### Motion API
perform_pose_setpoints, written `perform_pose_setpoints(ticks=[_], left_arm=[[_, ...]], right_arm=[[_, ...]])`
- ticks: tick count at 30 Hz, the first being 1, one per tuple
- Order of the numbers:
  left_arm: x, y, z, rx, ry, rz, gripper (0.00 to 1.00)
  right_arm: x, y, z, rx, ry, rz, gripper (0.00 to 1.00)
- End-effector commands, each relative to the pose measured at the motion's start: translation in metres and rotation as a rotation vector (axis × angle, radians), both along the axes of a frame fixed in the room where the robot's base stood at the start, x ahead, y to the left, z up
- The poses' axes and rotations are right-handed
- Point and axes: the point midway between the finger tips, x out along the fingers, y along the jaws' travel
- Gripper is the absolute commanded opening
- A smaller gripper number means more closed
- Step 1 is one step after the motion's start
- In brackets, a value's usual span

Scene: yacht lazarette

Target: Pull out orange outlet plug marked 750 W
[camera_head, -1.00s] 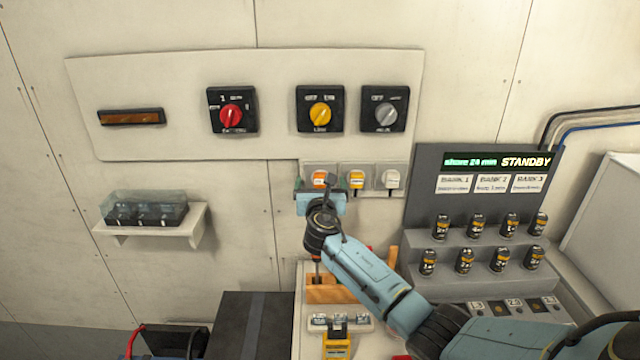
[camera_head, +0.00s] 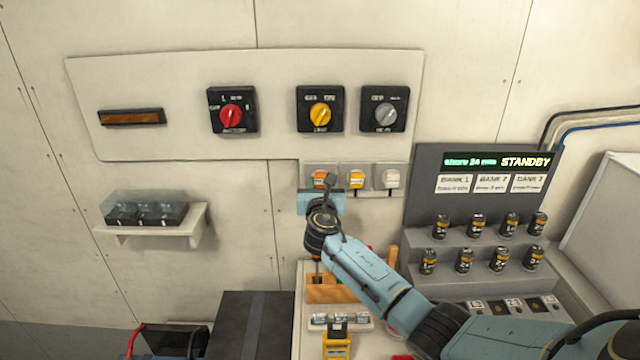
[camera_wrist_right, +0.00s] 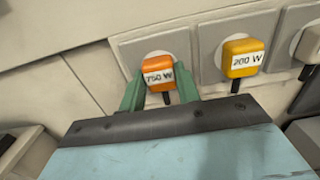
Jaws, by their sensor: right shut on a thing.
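The orange plug (camera_wrist_right: 158,73) marked 750 W sits at the leftmost outlet, a square plate (camera_wrist_right: 166,45) on the wall. My right gripper (camera_wrist_right: 159,88) has its green fingers on either side of the plug and is shut on it. In the head view the orange plug (camera_head: 320,179) shows just above my right gripper (camera_head: 321,190). I cannot tell whether the plug sits fully in the outlet. My left gripper is not in view.
A yellow plug (camera_wrist_right: 243,58) marked 200 W is close on the right, with a white plug (camera_head: 390,178) beyond it. Rotary switches (camera_head: 321,113) are above. A stepped rack of small cans (camera_head: 464,262) stands right. A shelf (camera_head: 190,225) juts out left.

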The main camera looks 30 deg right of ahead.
Motion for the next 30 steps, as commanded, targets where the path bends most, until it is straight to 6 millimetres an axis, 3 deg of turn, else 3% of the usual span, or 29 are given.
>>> perform_pose_setpoints(ticks=[2,30], left_arm=[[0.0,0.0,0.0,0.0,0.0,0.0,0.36],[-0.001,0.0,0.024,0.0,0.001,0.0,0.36]], right_arm=[[0.0,0.0,0.0,0.0,0.0,0.0,0.0],[-0.027,0.017,0.001,0.0,0.0,0.0,0.0]])
